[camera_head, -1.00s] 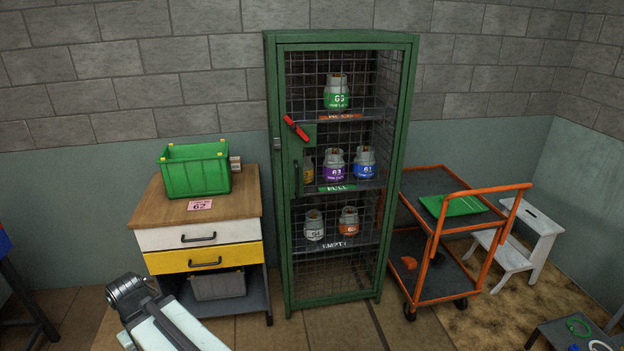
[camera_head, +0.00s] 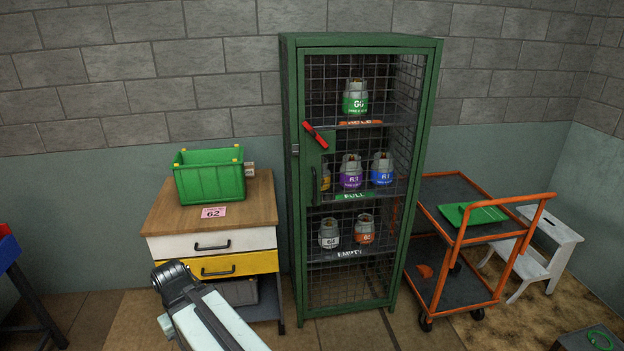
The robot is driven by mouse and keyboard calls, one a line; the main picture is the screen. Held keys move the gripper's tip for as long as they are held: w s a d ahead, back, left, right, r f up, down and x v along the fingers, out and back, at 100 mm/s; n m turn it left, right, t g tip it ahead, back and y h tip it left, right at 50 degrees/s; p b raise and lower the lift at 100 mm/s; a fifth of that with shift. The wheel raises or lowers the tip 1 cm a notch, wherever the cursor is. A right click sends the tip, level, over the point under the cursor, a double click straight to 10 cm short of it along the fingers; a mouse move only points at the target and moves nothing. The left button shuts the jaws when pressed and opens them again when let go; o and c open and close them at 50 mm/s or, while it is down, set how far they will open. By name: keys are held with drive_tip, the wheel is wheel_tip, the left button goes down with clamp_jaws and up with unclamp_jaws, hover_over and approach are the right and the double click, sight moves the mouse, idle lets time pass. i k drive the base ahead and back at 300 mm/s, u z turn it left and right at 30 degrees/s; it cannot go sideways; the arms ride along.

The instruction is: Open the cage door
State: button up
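The green cage (camera_head: 291,200) stands against the back wall. Its mesh door (camera_head: 310,262) is shut. A red lever (camera_head: 316,135) sits tilted on a green plate at the door's left side. A dark upright handle (camera_head: 314,186) is below it. Several small gas cylinders stand on the shelves behind the mesh, including a green-labelled one (camera_head: 355,98) on top and a purple-labelled one (camera_head: 351,172) in the middle. Part of my arm shows at the lower left, in front of the drawer cabinet and apart from the cage. My gripper's fingers cannot be made out.
A drawer cabinet (camera_head: 163,213) with a green crate (camera_head: 211,180) on top stands left of the cage. An orange trolley (camera_head: 500,293) and a white step stool (camera_head: 548,240) stand to the right. Some floor (camera_head: 350,333) in front of the cage is clear.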

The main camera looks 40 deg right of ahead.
sight(311, 150)
drive_tip(key=i, duration=0.85)
